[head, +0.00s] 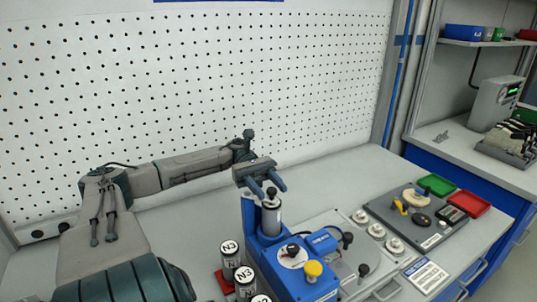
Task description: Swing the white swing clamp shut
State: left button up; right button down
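A grey fixture plate (437,234) lies on the right part of the bench. On it is a cream-white piece (416,198) that may be the white swing clamp; it is too small to tell how far it is swung. A yellow lever (400,207) and a dark oval part sit beside it. My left gripper (271,191) points down with its fingers apart, above the blue press-like station (254,238). The dark knob on the station's silver post shows between or just behind the fingertips; contact cannot be told. My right gripper is out of view.
Green (437,184) and red (467,204) trays sit behind the plate. A pegboard wall closes the back.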

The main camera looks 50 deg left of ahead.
pick_arm(q)
jog(key=shift+w+a+f, duration=0.1)
jog(key=shift+a, duration=0.1)
jog(key=w+a+b, duration=0.1)
jog(key=a+b, duration=0.3)
jog(key=a, duration=0.3)
dwell(0.6)
